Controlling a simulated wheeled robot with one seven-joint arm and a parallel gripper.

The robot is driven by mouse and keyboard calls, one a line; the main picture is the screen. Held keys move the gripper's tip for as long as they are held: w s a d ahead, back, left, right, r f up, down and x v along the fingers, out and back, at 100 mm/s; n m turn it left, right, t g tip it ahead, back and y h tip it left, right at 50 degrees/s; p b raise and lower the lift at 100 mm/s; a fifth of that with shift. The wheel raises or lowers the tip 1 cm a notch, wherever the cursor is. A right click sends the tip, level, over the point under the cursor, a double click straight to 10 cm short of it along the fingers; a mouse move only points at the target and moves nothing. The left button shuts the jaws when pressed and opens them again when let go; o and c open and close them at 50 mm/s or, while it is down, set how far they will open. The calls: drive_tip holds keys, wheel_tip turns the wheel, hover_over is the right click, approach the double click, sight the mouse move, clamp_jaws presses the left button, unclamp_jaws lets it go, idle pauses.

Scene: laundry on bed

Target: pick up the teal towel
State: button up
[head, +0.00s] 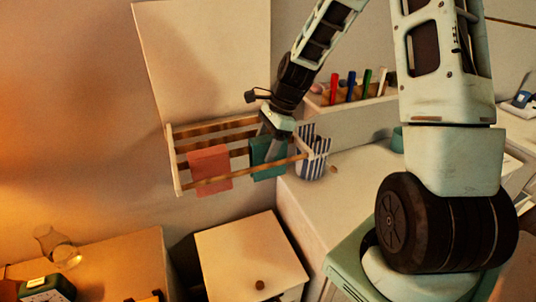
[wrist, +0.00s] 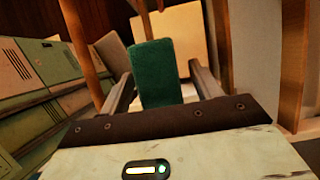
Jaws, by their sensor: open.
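The teal towel (head: 268,158) hangs over a bar of the wooden wall rack (head: 177,172), to the right of a pink towel (head: 210,170). My gripper (head: 270,136) is just above and in front of the teal towel, pointing down at it. In the wrist view the teal towel (wrist: 156,72) stands between the two spread fingers of my gripper (wrist: 163,82). The fingers are apart, one on each side of it, and I cannot tell whether either touches it. The towel's top edge is partly hidden by my gripper in the head view.
A blue-and-white striped holder (head: 313,160) stands close on the right of the teal towel. Colored markers (head: 350,88) stand on a ledge behind. A small cabinet (head: 250,258) is below. Wooden bars (wrist: 85,50) show near the fingers in the wrist view.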

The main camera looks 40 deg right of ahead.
drive_tip(key=shift+f, duration=0.25)
idle(0.5)
drive_tip(key=c, duration=1.1)
